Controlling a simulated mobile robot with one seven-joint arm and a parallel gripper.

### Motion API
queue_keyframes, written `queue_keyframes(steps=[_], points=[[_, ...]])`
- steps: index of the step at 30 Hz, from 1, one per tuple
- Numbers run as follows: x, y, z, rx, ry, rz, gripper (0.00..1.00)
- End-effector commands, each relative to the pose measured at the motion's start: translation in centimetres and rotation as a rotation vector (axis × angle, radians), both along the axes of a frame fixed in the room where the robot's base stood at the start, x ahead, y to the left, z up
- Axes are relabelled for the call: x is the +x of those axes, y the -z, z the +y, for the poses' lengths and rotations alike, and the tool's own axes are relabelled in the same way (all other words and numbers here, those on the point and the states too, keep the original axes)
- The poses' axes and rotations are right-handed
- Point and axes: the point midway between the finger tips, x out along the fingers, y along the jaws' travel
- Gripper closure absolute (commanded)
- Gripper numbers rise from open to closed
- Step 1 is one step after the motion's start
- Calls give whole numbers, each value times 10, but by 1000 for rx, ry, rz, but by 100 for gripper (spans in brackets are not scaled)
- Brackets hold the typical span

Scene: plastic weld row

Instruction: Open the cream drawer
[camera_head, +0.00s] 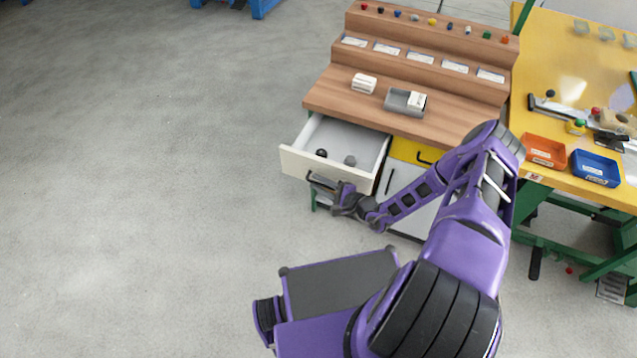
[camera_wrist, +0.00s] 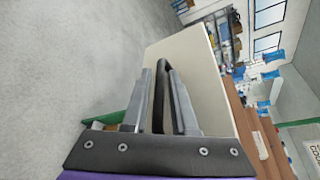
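The cream drawer (camera_head: 325,168) is pulled well out of the workbench's left side in the head view, its grey inside showing. Two small dark round objects lie in it. Its cream front (camera_wrist: 196,66) also shows in the wrist view. My gripper (camera_head: 338,188) is at the dark handle (camera_head: 320,181) on the drawer front. In the wrist view, my gripper's two grey fingers (camera_wrist: 160,82) lie on either side of the black handle (camera_wrist: 158,95), close against it. The exact contact is hard to see.
The wooden workbench (camera_head: 355,101) carries a white block (camera_head: 364,83) and a grey tray (camera_head: 393,107). A yellow drawer (camera_head: 405,150) sits to the right, closed. A yellow table (camera_head: 555,90) with orange and blue bins stands further right. The floor at left is clear.

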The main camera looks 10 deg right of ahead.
Motion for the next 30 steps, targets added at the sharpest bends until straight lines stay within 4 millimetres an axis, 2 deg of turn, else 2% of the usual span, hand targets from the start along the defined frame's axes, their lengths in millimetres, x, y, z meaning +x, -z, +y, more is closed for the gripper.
queue_keyframes(steps=[9, 14, 30], points=[[-1, -1, -1, 0, -1, 0, 74], [-15, -5, -12, 1, 2, 0, 74], [-114, -32, -83, -1, 3, 0, 74]])
